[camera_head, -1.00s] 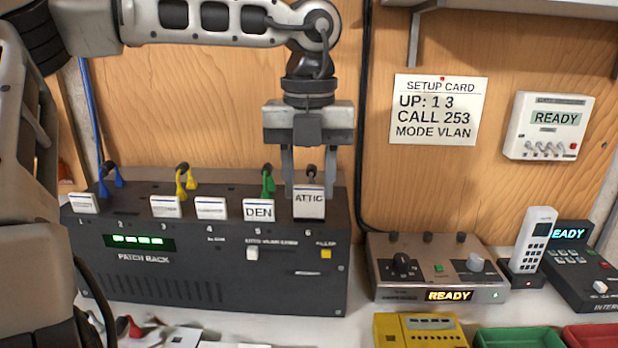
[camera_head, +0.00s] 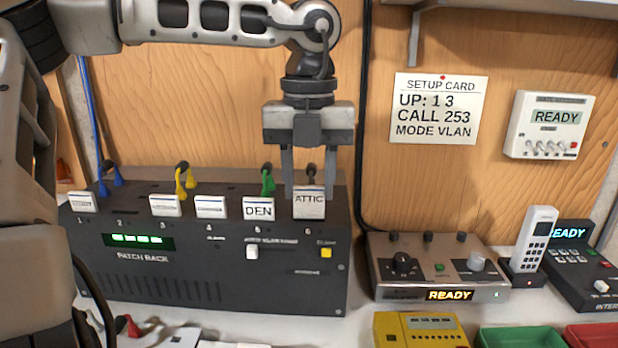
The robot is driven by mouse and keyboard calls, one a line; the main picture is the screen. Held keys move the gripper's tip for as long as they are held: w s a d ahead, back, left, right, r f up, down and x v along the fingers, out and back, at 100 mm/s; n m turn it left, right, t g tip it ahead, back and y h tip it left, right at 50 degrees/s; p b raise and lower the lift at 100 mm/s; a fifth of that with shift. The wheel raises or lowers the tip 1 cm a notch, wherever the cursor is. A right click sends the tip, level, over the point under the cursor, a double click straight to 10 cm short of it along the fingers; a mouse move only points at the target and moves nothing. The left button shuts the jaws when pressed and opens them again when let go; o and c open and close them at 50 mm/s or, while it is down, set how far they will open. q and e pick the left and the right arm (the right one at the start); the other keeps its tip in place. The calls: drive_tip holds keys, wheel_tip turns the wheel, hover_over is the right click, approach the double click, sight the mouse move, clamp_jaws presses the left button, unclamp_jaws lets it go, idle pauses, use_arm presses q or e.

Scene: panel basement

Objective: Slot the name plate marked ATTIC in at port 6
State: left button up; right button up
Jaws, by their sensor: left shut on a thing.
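The white ATTIC name plate (camera_head: 309,207) stands upright at port 6, at the right end of the dark patch rack (camera_head: 200,262). My left gripper (camera_head: 308,188) comes down from above with its fingers right behind the plate's top and is shut on it. Whether the plate is fully seated in its slot I cannot tell. The DEN plate (camera_head: 258,208) stands at port 5, just left of it. My right gripper cannot be made out in this view.
Other plates stand at ports 1, 3 and 4. Blue, yellow and green (camera_head: 267,182) cable plugs rise behind the plates. A grey console (camera_head: 437,270) reading READY stands right of the rack. A setup card (camera_head: 437,109) hangs on the wooden wall.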

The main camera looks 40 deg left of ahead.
use_arm(q)
drive_tip(key=shift+f+b, duration=1)
drive_tip(key=shift+b, duration=0.15)
idle(2.3)
idle(0.3)
drive_tip(key=o, duration=1.4)
drive_tip(key=shift+r+p, duration=1.45)
drive_tip(key=shift+r, duration=0.45)
drive_tip(key=shift+r+p, duration=0.85)
drive_tip(key=shift+r, duration=0.4)
drive_tip(key=shift+r+p, duration=0.35)
drive_tip(key=shift+r, duration=0.3)
